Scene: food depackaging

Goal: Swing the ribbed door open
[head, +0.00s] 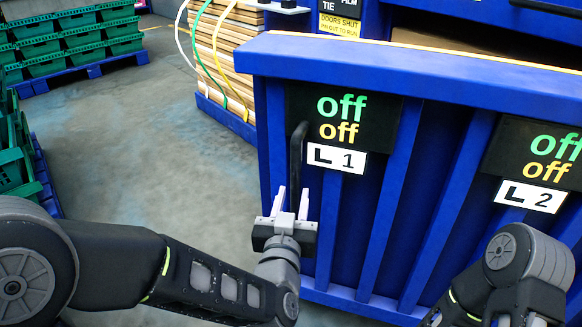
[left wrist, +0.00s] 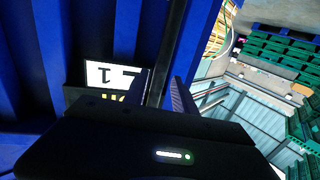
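The blue ribbed door (head: 382,215) fills the right half of the head view, and its ribs also show in the left wrist view (left wrist: 40,60). A black vertical bar handle (head: 297,155) stands near its left edge, beside the label "L 1". My left gripper (head: 292,192) is at the handle's lower part with its fingers pointing up. In the left wrist view the handle (left wrist: 172,45) runs between the two spread fingers (left wrist: 163,80). I see gaps beside it, so the fingers do not look closed on it. My right arm shows at lower right, but its gripper is out of sight.
A second label panel "L 2" (head: 532,197) is on the door's right. A strapped cardboard stack (head: 222,55) stands behind the door. Green crates (head: 70,38) are at upper left, and more (head: 14,150) at the left edge. The grey floor (head: 150,140) between is clear.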

